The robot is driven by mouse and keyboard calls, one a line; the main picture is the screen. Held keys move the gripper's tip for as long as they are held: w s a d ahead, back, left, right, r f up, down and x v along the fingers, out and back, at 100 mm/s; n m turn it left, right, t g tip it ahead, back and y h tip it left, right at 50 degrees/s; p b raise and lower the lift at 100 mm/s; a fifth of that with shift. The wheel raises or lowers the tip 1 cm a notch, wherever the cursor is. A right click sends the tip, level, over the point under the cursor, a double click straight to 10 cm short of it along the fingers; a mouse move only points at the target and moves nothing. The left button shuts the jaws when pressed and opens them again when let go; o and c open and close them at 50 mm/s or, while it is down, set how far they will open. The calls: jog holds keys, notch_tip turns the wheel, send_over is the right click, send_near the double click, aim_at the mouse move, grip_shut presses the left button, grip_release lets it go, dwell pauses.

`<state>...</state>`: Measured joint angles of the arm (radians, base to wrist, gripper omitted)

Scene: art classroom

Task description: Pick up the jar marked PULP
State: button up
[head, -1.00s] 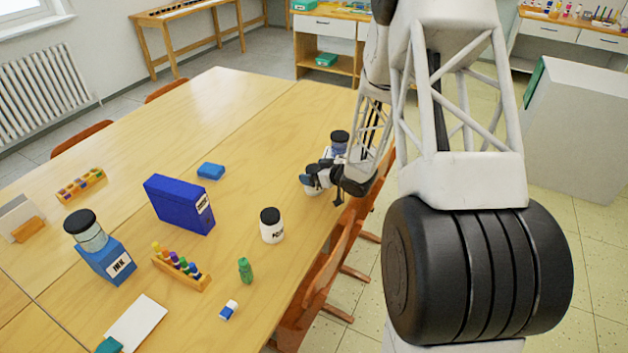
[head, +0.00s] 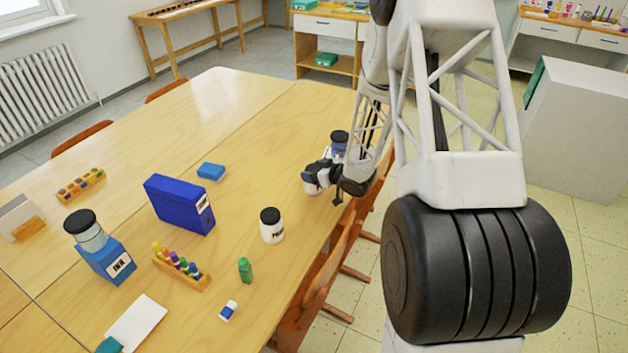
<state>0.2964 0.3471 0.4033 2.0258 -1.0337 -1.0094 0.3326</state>
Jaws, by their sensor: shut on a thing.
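My gripper (head: 312,176) is at the right edge of the table, shut on a white jar (head: 310,188). Only the lower left part of this jar shows below the dark fingers; its lid and any label are hidden. I cannot tell whether it touches the table. Another white jar (head: 272,229) with a black lid stands upright nearer the camera, apart from my gripper. Its label seems to start with P, but the rest is too small to read. A jar with a dark lid (head: 340,137) stands just behind my gripper, partly hidden.
A blue binder box (head: 178,203), a small blue block (head: 211,171), a marker rack (head: 182,267), a green bottle (head: 245,270), an eraser (head: 229,311) and a blue INK box with a bottle (head: 107,262) are on the table (head: 215,110). Chairs (head: 322,280) line the right edge.

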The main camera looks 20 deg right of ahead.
jog(key=shift+c, duration=1.2)
jog(key=shift+r, duration=0.4)
jog(key=c, duration=0.5)
jog(key=shift+r, duration=0.65)
grip_shut()
jog(key=shift+s+r, duration=0.2)
jog(key=shift+r, duration=0.6)
jog(key=s+a+r, duration=0.1)
jog(key=s+a, duration=0.1)
jog(key=s, duration=1.3)
jog(key=shift+s+r, duration=0.15)
jog(key=shift+s, duration=0.1)
